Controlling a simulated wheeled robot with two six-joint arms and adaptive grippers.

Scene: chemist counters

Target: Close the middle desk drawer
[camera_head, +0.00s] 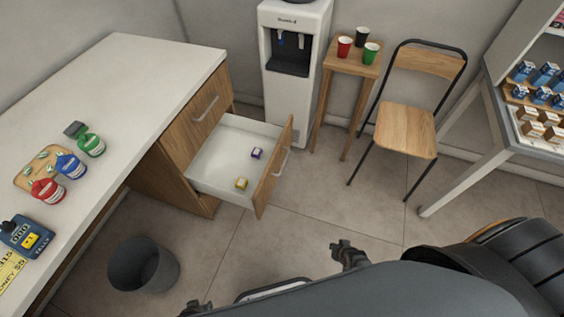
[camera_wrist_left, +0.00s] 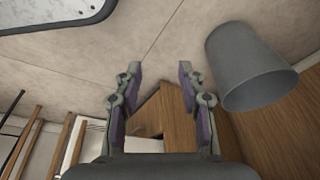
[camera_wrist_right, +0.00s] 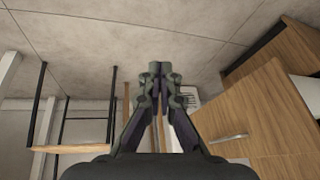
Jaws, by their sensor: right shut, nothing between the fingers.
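The middle desk drawer (camera_head: 218,169) is pulled out from the white-topped desk. Its wooden front (camera_head: 275,172) with a metal handle (camera_head: 282,163) faces right. A small purple box (camera_head: 257,153) and a small yellow box (camera_head: 241,183) lie inside. The right wrist view shows the drawer front (camera_wrist_right: 258,115) and its handle (camera_wrist_right: 228,138) at the right. My right gripper (camera_head: 342,246) is shut and empty, apart from the drawer, to its lower right. My left gripper (camera_wrist_left: 158,68) is open and empty over the floor; in the head view only its tip shows at the bottom edge.
A grey bin (camera_head: 143,265) stands on the floor left of the drawer. A water dispenser (camera_head: 293,80), a stool with cups (camera_head: 352,62) and a chair (camera_head: 404,130) stand behind. Floor right of the drawer is clear.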

